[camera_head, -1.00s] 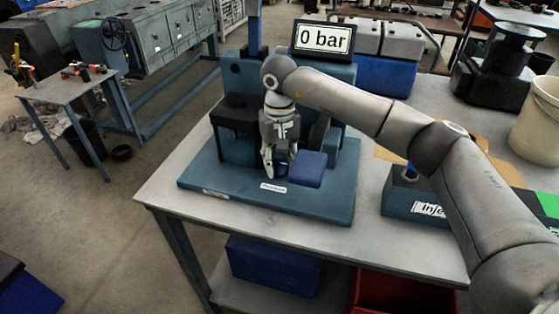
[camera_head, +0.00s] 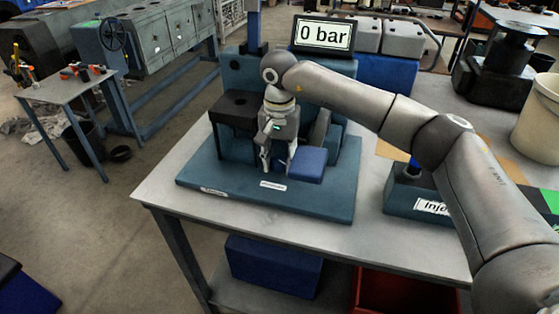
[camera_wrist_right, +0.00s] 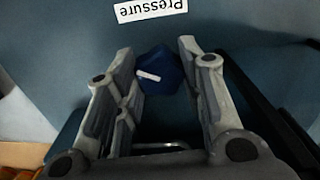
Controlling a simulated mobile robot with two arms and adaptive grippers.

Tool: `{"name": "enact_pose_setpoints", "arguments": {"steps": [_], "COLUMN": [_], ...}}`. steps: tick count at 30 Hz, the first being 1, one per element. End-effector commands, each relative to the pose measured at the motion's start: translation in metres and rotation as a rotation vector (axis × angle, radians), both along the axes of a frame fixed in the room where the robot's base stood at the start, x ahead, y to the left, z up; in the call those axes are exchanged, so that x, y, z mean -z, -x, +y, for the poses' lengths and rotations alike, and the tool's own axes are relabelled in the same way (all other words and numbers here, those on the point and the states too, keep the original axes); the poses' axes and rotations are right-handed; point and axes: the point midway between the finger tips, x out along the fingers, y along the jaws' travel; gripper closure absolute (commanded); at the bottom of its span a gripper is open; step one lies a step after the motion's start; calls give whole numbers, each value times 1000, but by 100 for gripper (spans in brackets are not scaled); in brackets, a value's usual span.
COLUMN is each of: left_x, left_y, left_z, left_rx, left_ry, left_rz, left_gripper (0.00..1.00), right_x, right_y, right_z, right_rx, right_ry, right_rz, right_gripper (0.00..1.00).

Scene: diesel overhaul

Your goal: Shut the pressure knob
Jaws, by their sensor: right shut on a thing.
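The pressure knob (camera_wrist_right: 160,72) is a small dark-blue knob with a white mark, seen in the right wrist view between my fingers. In that view the "Pressure" label (camera_wrist_right: 150,10) lies just beyond it. My right gripper (camera_head: 277,171) points down at the blue-green test stand (camera_head: 330,206) and is shut on the knob, with a finger on each side. The knob is mostly hidden by the fingers in the head view. The display (camera_head: 323,35) above the stand reads "0 bar". My left gripper is not in view.
A blue block (camera_head: 308,165) stands close to the right of my gripper on the stand. A black-topped block (camera_head: 236,108) stands to its left. An injector box (camera_head: 425,203) sits to the right on the grey table. The table's front left corner is bare.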

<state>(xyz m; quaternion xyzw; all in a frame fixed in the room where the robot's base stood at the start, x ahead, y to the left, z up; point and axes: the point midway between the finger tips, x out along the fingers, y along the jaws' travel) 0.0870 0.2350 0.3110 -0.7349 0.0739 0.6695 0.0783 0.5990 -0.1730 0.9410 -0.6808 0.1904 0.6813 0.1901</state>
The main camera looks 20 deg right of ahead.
Motion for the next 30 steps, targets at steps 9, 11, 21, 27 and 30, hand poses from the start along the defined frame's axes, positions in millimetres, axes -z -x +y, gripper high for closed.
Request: {"name": "enact_pose_setpoints", "arguments": {"steps": [9, 11, 21, 27, 30], "left_x": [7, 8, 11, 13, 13], "left_y": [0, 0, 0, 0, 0], "left_z": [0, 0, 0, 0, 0], "left_rx": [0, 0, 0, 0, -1], "left_ry": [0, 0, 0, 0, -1], "left_rz": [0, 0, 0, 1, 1], "left_gripper": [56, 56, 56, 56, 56], "right_x": [-1, -1, -1, -1, -1], "right_y": [-1, -1, -1, -1, -1], "right_z": [0, 0, -1, 0, 0], "right_rx": [302, 359, 677, 836, 900], "right_ry": [-1, -1, -2, -2, -2], "right_rz": [-3, -3, -4, -3, -3], "right_gripper": [88, 88, 88, 88, 88]}}
